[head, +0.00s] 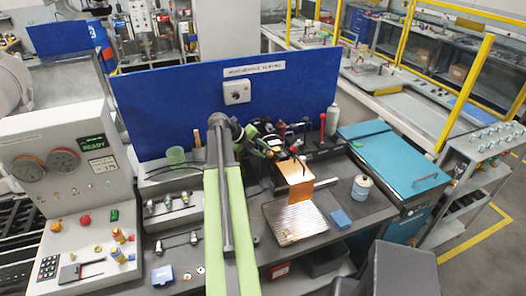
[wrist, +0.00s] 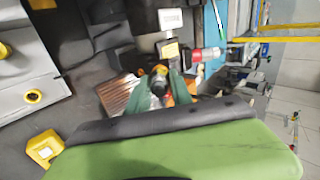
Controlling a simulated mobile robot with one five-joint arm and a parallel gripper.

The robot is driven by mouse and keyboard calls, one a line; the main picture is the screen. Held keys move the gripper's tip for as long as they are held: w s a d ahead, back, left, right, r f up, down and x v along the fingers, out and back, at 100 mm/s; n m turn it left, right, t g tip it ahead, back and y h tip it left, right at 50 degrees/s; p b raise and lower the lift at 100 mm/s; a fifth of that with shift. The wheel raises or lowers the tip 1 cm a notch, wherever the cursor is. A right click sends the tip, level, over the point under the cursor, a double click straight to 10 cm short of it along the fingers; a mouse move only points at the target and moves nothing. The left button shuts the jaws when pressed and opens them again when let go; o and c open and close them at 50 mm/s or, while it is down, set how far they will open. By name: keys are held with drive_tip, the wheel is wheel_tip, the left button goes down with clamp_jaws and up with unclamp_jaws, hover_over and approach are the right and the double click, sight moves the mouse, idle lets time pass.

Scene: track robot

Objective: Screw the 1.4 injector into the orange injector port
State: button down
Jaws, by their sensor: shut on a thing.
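My gripper (head: 273,152) is at the workbench's back middle, just behind and left of an orange block (head: 296,188). In the wrist view, its green fingers (wrist: 163,84) are shut on a small dark piece with a yellowish end (wrist: 160,72), which looks like the injector. Its 1.4 marking is not readable. Orange surfaces (wrist: 181,88) show directly behind the fingers. I cannot make out the orange port's opening or whether the injector touches it. The wrist view is blurred, and my arm hides part of the bench.
A ribbed metal plate (head: 290,224) lies in front of the orange block. A red-topped lever (head: 322,125) and a white bottle (head: 332,118) stand behind. A control console (head: 60,160) stands left.

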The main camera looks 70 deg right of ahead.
drive_tip(key=shift+m, duration=0.3)
drive_tip(key=c, duration=1.3)
unclamp_jaws()
drive_tip(key=shift+o, duration=0.3)
drive_tip(key=o, duration=0.5)
